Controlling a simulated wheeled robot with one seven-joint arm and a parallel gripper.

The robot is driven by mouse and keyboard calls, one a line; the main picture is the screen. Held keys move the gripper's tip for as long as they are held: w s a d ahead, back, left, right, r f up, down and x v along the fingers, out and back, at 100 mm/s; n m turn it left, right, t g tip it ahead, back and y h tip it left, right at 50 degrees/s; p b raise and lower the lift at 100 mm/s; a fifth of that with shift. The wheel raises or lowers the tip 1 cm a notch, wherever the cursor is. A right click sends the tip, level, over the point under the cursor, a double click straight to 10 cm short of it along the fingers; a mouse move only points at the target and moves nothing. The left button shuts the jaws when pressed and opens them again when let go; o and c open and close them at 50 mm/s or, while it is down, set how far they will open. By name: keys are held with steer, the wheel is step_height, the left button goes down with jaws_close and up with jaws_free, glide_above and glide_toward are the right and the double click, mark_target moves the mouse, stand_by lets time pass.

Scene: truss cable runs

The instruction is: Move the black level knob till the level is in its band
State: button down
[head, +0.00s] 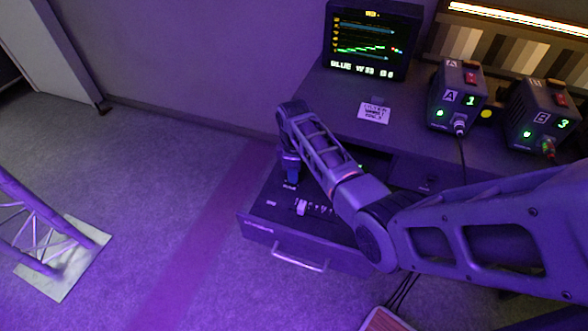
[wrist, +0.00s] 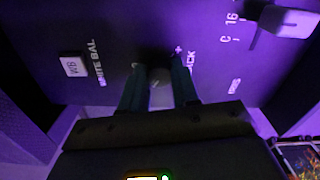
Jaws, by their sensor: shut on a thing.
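The black level knob (wrist: 158,72) is a dark round knob on the panel in the wrist view, beside lettering that ends in "ACK". My gripper (wrist: 159,88) is shut on it, one finger on each side. In the head view my gripper (head: 291,175) reaches down to the far left part of the pulled-out control panel (head: 262,225), and the knob is hidden there. The monitor (head: 373,42) shows coloured traces on black, with a stepped green line near the lower middle. Its bottom line starts with "BLUE"; the rest is too small to read surely.
A white-balance button (wrist: 74,66) and a pale slider (wrist: 288,21) lie on the panel either side of the knob. Open floor lies left of the panel.

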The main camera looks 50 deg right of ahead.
stand_by(0.4)
steer(key=c, duration=0.8)
jaws_free()
steer(key=shift+r, duration=0.1)
step_height(320, 180, up, 8)
steer(key=shift+f, duration=0.2)
